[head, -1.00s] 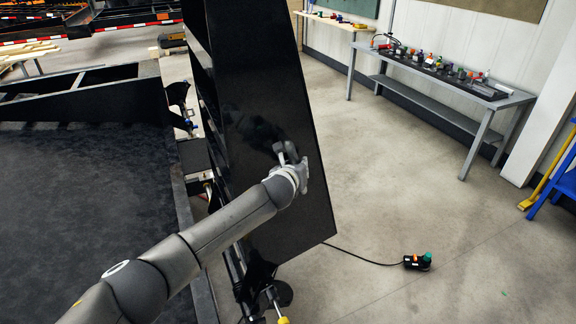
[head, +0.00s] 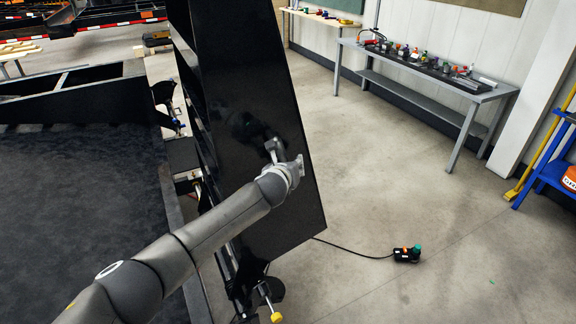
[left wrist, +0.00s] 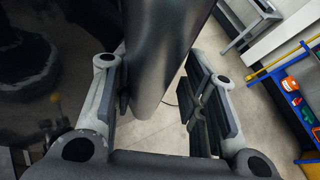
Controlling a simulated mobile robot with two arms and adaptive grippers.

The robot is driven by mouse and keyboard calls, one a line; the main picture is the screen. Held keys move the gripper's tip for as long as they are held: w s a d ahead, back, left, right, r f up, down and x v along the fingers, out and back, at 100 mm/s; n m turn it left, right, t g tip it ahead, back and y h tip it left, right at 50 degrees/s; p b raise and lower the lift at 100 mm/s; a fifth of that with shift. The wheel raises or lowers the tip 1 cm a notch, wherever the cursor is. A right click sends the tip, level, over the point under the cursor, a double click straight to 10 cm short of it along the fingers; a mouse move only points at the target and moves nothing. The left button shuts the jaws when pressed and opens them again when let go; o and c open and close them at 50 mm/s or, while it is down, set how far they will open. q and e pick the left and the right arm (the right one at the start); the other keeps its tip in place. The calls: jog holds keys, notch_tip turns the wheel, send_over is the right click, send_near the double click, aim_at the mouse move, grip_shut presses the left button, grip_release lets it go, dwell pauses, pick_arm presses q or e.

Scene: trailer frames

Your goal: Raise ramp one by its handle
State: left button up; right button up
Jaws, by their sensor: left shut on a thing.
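Ramp one is the tall black panel (head: 255,85), standing steeply raised at the right edge of the dark trailer deck (head: 75,190). My left gripper (head: 286,160) is at the lower right part of the panel's smooth face. In the left wrist view, a dark, shiny round bar (left wrist: 163,55), apparently the handle, passes between the fingers of my left gripper (left wrist: 165,95). The gripper is shut on it. In the head view the gripper and wrist hide the handle. My right gripper is in neither view.
A pendant control (head: 406,255) lies on the floor right of the ramp, its cable running toward it. A grey workbench (head: 425,75) with small items stands at the back right. A blue rack (head: 550,178) is at the far right. The floor between is clear.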

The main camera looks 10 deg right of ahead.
pick_arm(q)
jog(key=shift+s+d+r, duration=0.2)
jog(key=shift+d+r, duration=0.05)
jog(key=shift+d, duration=0.2)
jog(key=shift+a, duration=0.1)
jog(key=v, duration=1.1)
jog(key=shift+s+a, duration=0.15)
jog(key=shift+a, duration=0.4)
jog(key=shift+s+d, duration=0.1)
jog(key=shift+s, duration=0.05)
jog(key=s+d+p, duration=0.3)
jog(key=s+p, duration=0.3)
jog(key=s, duration=0.7)
jog(key=shift+s+d, duration=0.15)
jog(key=shift+d, duration=0.2)
